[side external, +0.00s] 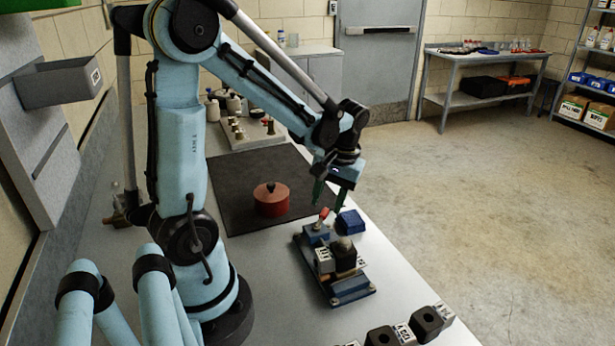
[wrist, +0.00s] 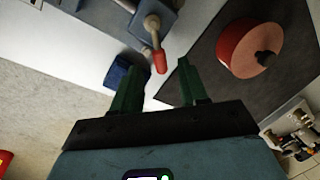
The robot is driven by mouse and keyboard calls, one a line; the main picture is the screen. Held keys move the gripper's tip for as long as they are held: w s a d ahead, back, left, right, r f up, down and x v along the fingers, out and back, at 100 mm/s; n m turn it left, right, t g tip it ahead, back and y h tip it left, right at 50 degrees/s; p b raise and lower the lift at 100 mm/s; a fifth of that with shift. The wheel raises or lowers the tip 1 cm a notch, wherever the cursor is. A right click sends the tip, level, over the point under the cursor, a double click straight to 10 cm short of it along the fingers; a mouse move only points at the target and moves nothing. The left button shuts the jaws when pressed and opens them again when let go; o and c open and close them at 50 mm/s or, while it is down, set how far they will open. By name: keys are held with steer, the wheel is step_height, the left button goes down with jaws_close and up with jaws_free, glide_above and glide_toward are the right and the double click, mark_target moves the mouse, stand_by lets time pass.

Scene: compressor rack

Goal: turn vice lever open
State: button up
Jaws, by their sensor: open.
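The vice (side external: 348,290) stands on the bench, with a dark base and blue body; a dark rounded thing sits at its jaws. Its lever (side external: 321,219) has a light metal shaft and a red tip. In the wrist view the lever (wrist: 157,45) points toward my gripper (wrist: 158,66), its red tip appearing in the gap between the green fingertips. My gripper (side external: 328,205) is open and empty, just above the lever in the side view. Whether the tip is actually between the fingers in depth, I cannot tell. The vice body (wrist: 147,12) is cut off at the top of the wrist view.
A blue block (side external: 350,221) sits close beside the vice; my left finger partly hides it in the wrist view (wrist: 121,72). A red lidded pot (side external: 271,203) stands on the black mat (side external: 232,180). Several dark labelled blocks (side external: 427,322) lie at the bench's near end.

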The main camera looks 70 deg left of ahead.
step_height(320, 180, up, 9)
steer(key=w+d, duration=0.1)
steer(key=shift+w+d+r, duration=0.15)
stand_by(0.5)
steer(key=t+h, duration=0.3)
glide_above(324, 210)
steer(key=s+a, duration=0.2)
steer(key=shift+w+d+f, duration=0.3)
steer(key=shift+f, duration=1.7)
steer(key=shift+w+d+f, duration=0.25)
steer(key=shift+w+f, duration=0.05)
steer(key=shift+f, duration=1.65)
steer(key=shift+w+d+f, duration=0.3)
steer(key=shift+f, duration=1.7)
jaws_close()
